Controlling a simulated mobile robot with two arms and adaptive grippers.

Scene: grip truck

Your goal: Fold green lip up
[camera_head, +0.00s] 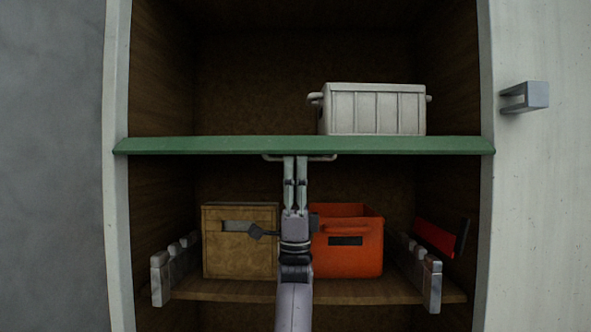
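The green lip (220,146) is a long flat strip across the front of the upper shelf, spanning the cabinet opening. A thin grey handle (325,158) sits just under its middle. My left gripper (295,160) points up from below, its two fingers side by side with a narrow gap. Its tips are at the handle, just below the lip. Whether they grip or touch the handle is unclear. My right gripper is out of view.
A white crate (374,110) stands on the upper shelf behind the lip. On the lower shelf (350,291) are a brown box (240,258), an orange bin (346,262) and a red object (436,236). A grey door handle (527,96) sticks out at right. The upper shelf's left side is empty.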

